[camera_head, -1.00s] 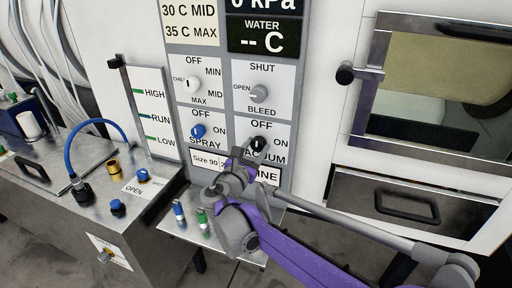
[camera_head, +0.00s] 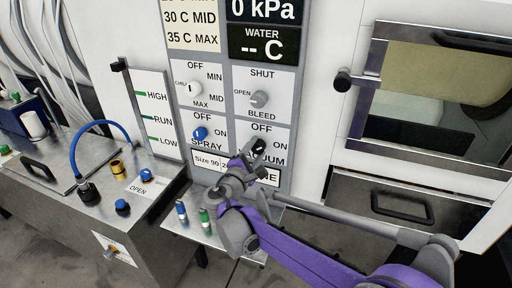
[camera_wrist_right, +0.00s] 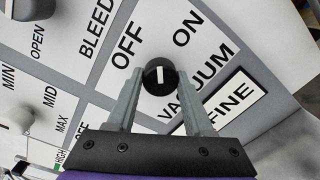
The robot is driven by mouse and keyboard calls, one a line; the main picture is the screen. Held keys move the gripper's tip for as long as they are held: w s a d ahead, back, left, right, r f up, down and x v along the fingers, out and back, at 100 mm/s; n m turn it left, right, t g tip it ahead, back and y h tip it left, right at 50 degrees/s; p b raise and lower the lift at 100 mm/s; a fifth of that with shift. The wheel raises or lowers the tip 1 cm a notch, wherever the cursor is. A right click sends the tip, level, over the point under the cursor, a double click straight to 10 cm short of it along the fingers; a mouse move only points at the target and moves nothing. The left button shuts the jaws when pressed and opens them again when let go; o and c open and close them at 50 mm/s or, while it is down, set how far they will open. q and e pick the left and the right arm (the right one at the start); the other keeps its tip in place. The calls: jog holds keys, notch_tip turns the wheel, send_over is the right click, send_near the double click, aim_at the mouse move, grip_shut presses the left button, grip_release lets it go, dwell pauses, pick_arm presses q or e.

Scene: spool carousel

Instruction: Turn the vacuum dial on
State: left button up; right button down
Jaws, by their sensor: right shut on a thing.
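The vacuum dial is a round black knob (camera_head: 258,146) with a white mark, low on the grey control panel. In the right wrist view the dial (camera_wrist_right: 160,72) sits between the OFF and ON labels, and its white mark runs upright in that picture, pointing between the two words. My right gripper (camera_head: 251,152) is at the dial, with a finger on either side of it; its fingers (camera_wrist_right: 160,88) are shut on the dial. The gripper hides part of the VACUUM label in the head view. My left gripper is not in view.
Left of the vacuum dial is the blue spray dial (camera_head: 199,133); above it is the grey bleed dial (camera_head: 259,99). The pressure display (camera_head: 261,10) reads 0 kPa. A drawer handle (camera_head: 402,208) and window door knob (camera_head: 342,80) stand out at the right.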

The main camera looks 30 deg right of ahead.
jog(key=m+p, duration=0.1)
jog(key=m, duration=0.3)
jog(key=shift+r, duration=0.1)
jog(key=shift+m+p, duration=0.7)
jog(key=shift+m, duration=1)
jog(key=shift+y, duration=0.3)
jog(key=shift+c, duration=1.4)
grip_release()
jog(key=shift+s+a, duration=0.1)
jog(key=v, duration=1)
jog(key=shift+s+a+f+b, duration=0.2)
jog(key=shift+a+b, duration=0.05)
jog(key=shift+b, duration=0.05)
